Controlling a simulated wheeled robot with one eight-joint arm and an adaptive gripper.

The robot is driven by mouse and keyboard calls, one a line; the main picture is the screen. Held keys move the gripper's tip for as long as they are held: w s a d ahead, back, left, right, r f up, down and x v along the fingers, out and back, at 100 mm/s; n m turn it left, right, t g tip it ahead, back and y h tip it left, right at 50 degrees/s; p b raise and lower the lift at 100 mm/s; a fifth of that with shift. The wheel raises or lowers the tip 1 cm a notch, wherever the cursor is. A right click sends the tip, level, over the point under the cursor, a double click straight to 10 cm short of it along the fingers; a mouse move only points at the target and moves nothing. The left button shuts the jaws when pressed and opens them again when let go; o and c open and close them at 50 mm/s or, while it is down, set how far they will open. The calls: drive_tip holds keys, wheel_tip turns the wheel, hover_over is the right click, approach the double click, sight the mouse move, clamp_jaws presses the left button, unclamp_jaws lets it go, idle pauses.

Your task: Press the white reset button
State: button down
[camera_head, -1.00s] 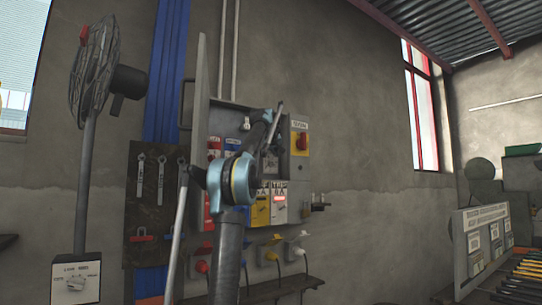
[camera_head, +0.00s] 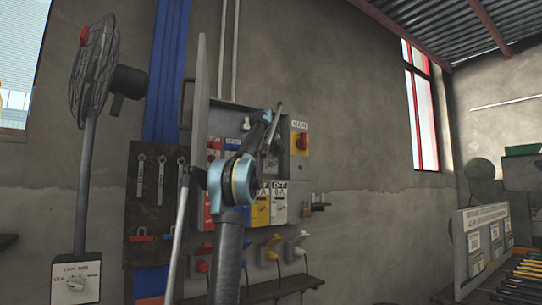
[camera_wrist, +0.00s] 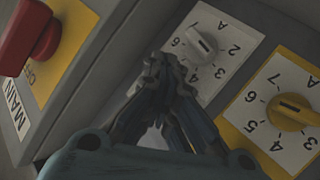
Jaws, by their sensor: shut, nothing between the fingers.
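My gripper (camera_wrist: 160,68) is shut and empty, its fingertips close to the panel beside a white dial plate with a grey-white knob (camera_wrist: 201,44). In the head view my arm covers part of the open wall panel box (camera_head: 226,106), and the fingertips are hard to make out. I cannot pick out the white reset button for certain; it may be hidden by my fingers or arm. The white breaker module (camera_head: 279,203) low on the panel shows dark lettering that looks like OFF. Whether the fingertips touch the panel, I cannot tell.
A red main switch (camera_head: 301,141) sits on the box's right side; it also shows in the wrist view (camera_wrist: 27,35). A yellow dial (camera_wrist: 292,110) is beside the white one. A tool board (camera_head: 150,215) and a fan (camera_head: 95,75) stand left. Plugs hang below.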

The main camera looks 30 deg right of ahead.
drive_tip(key=shift+s, duration=0.95)
drive_tip(key=shift+s, duration=0.1)
drive_tip(key=shift+s+d, duration=0.2)
drive_tip(key=shift+s, duration=2.15)
drive_tip(key=shift+s, duration=0.1)
